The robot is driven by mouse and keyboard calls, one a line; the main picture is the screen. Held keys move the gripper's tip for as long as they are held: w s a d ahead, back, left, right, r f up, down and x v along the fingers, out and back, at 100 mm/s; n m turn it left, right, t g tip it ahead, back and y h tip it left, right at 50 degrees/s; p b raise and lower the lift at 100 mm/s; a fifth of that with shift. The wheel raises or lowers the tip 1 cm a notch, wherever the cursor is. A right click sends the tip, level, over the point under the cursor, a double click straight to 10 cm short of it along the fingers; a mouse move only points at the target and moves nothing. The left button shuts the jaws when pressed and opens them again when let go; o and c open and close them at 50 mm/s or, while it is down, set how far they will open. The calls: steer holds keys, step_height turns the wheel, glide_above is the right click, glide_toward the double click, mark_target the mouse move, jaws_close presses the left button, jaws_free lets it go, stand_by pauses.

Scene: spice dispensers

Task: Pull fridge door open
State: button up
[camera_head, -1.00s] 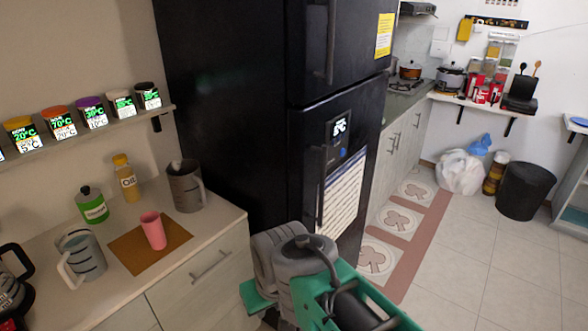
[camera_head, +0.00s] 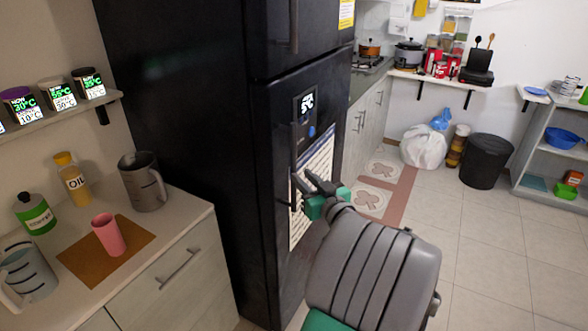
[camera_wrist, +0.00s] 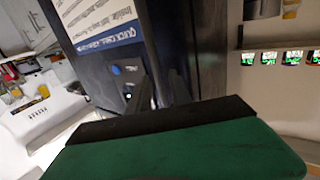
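The tall black fridge (camera_head: 185,110) stands in the middle of the head view, with an upper and a lower door. The lower door (camera_head: 270,240) looks closed; it carries a lit display and a paper sheet. Its dark vertical handle (camera_head: 294,150) runs along the door's left side. My gripper (camera_head: 301,182) is level with the lower part of this handle, its dark fingers pointing at it. In the wrist view my gripper (camera_wrist: 160,82) has its fingers apart, close to the dark fridge front (camera_wrist: 105,55). Whether the handle lies between them or they touch it is unclear.
A counter (camera_head: 190,215) on the left bears a pink cup (camera_head: 108,234), a grey jug (camera_head: 143,182) and bottles. A shelf with lit canisters hangs above it. A white bag (camera_head: 424,147) and black bin (camera_head: 486,160) stand at the back right. The tiled floor between is clear.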

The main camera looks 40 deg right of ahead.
mark_target(295, 165)
steer(key=x, duration=0.2)
steer(key=p+x, duration=0.1)
steer(key=x, duration=0.2)
steer(key=p+x, duration=0.1)
steer(key=x, duration=0.1)
steer(key=shift+w+d+r, duration=0.2)
steer(key=shift+d, duration=0.2)
steer(key=shift+c, duration=0.5)
jaws_close()
stand_by(0.4)
